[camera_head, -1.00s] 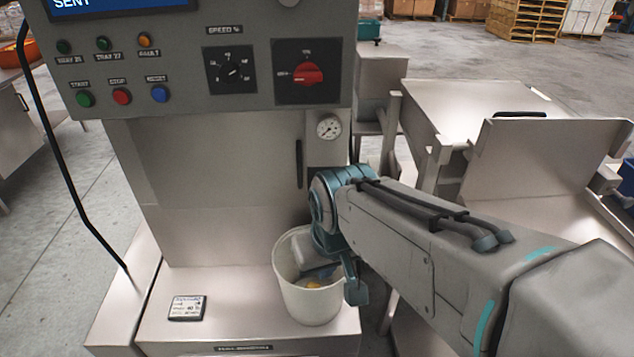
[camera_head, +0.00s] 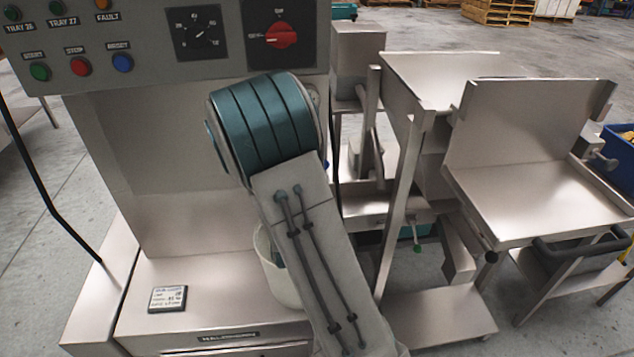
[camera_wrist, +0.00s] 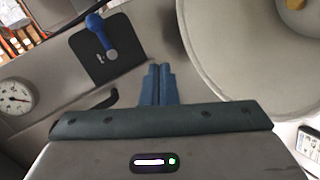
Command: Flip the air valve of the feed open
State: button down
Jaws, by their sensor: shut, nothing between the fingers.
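The air valve shows in the wrist view as a blue lever (camera_wrist: 97,28) on a dark square plate (camera_wrist: 120,58). The lever slants up and left from its round pivot; the plate's lettering is too small to read. My gripper (camera_wrist: 158,70) is shut and empty, its fingertips together just right of and below the plate, apart from the lever in the picture. In the head view my arm hides the gripper and most of the valve area; a small blue bit, possibly the lever, shows at the arm's right edge.
Steel frames (camera_head: 440,90) stand at right.

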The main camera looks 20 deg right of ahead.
jog(key=n+t+h, duration=0.1)
jog(key=n+t, duration=0.1)
jog(key=n, duration=0.1)
jog(key=d+f+n+t+h+b, duration=0.1)
jog(key=n, duration=0.2)
jog(key=d+f+n+t+h, duration=0.1)
jog(key=n+t, duration=0.1)
jog(key=n, duration=0.1)
jog(key=shift+s+t+b, duration=0.3)
jog(key=shift+s+b, duration=0.1)
jog(key=s+d+r+p+x, duration=0.1)
jog(key=d+p+x, duration=0.1)
jog(key=x, duration=1.1)
jog(key=shift+s+r, duration=0.2)
jog(key=shift+r, duration=0.15)
jog(key=shift+w+d+n, duration=0.1)
jog(key=shift+n, duration=0.3)
